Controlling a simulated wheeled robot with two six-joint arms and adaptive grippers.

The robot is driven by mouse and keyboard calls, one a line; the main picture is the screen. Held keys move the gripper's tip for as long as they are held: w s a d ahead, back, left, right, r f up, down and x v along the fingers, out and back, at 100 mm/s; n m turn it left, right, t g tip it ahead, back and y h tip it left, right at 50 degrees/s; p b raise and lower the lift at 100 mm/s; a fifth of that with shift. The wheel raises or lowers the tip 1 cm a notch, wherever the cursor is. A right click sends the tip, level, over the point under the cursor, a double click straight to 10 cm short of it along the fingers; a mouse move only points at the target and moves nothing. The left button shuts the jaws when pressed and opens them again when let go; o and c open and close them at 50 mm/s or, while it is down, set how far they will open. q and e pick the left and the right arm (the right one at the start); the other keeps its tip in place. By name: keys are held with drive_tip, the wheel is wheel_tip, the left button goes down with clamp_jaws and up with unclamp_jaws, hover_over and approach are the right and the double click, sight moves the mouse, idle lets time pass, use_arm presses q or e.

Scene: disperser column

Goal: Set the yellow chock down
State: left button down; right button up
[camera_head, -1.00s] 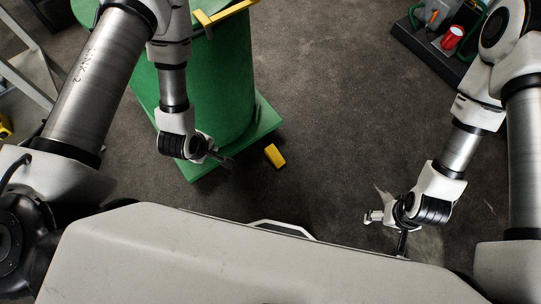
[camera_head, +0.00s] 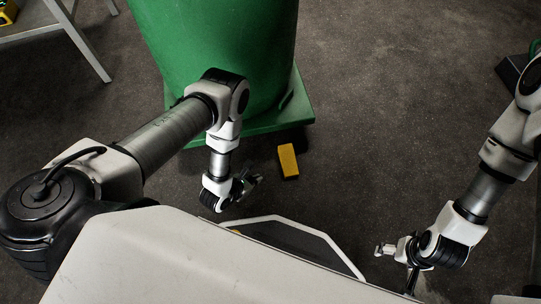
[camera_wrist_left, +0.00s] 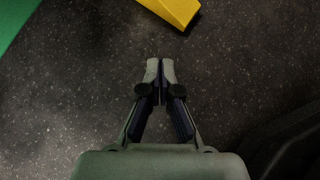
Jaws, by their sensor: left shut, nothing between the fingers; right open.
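The yellow chock (camera_head: 288,160) lies on the dark floor beside the front right corner of the green base. It also shows at the top edge of the left wrist view (camera_wrist_left: 176,9), partly cut off. My left gripper (camera_head: 253,183) is just short of the chock and left of it, apart from it. In the left wrist view its fingers (camera_wrist_left: 160,70) are together with nothing between them, and bare floor separates them from the chock. My right gripper (camera_head: 392,262) is low at the right, open and far from the chock.
A green column (camera_head: 220,45) stands on a green square base (camera_head: 262,122) behind the left arm. A grey metal stand (camera_head: 82,45) is at the upper left. A dark object (camera_head: 510,72) sits at the right edge. The floor right of the chock is clear.

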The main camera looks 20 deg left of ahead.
sight(282, 164)
use_arm(q)
drive_tip(key=b+x, duration=0.4)
drive_tip(key=x, duration=0.4)
drive_tip(key=shift+w+d+f+b, duration=0.1)
drive_tip(key=shift+w+f+b, duration=0.05)
drive_tip(key=shift+f+b, duration=0.2)
drive_tip(key=w+b, duration=0.1)
drive_tip(key=w, duration=0.1)
drive_tip(key=w+d+b, duration=0.1)
drive_tip(key=shift+w+d+f, duration=0.25)
drive_tip(key=shift+w, duration=0.1)
drive_tip(key=shift+w+d, duration=0.15)
drive_tip(key=shift+w, duration=0.1)
drive_tip(key=shift+w+r, duration=0.15)
